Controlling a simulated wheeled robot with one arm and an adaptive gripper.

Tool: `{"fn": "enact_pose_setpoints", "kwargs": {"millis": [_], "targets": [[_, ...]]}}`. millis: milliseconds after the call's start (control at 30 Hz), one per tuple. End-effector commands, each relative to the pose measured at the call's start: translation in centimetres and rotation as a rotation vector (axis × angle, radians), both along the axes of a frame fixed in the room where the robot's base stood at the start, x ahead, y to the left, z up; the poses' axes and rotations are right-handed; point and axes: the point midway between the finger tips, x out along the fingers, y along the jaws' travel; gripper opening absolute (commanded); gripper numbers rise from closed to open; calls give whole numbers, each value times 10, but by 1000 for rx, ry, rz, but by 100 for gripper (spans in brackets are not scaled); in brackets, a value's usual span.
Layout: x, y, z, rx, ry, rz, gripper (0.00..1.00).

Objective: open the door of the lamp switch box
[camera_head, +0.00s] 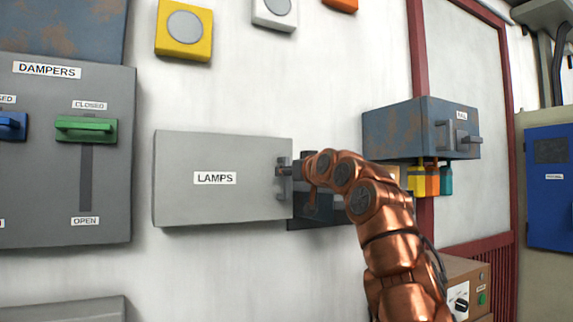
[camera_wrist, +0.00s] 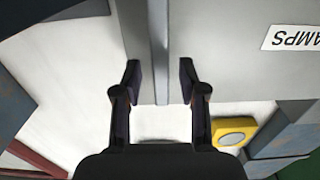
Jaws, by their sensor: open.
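The lamp switch box (camera_head: 185,190) is a grey wall box with a "LAMPS" label on its front. Its upright bar handle (camera_head: 281,184) is at the right edge of the front. I cannot tell whether the door stands slightly ajar. My gripper (camera_head: 294,182) is at this handle, coming from the right, and partly hides that end of the box. In the wrist view, the handle bar (camera_wrist: 158,45) runs between the two dark, spread fingers of my gripper (camera_wrist: 160,82), with space on both sides. The label shows upside down at the right there.
A grey DAMPERS panel (camera_head: 40,165) with green and blue levers is at the left. A blue-grey box (camera_head: 395,130) with a handle is at the right, above orange, yellow and teal blocks. A yellow button box (camera_head: 197,46) is above. The wall in front of LAMPS is free.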

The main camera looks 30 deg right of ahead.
Motion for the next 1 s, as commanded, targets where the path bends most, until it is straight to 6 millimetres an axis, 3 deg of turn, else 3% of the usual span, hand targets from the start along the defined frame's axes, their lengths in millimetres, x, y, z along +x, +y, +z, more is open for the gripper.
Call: {"fn": "enact_pose_setpoints", "kwargs": {"millis": [200, 533, 933, 1000], "targets": [[12, -1, 1, 0, 0, 0, 42], [14, -1, 0, -1, -1, 0, 42], [14, -1, 0, 0, -1, 0, 1], [14, -1, 0, -1, -1, 0, 0]]}}
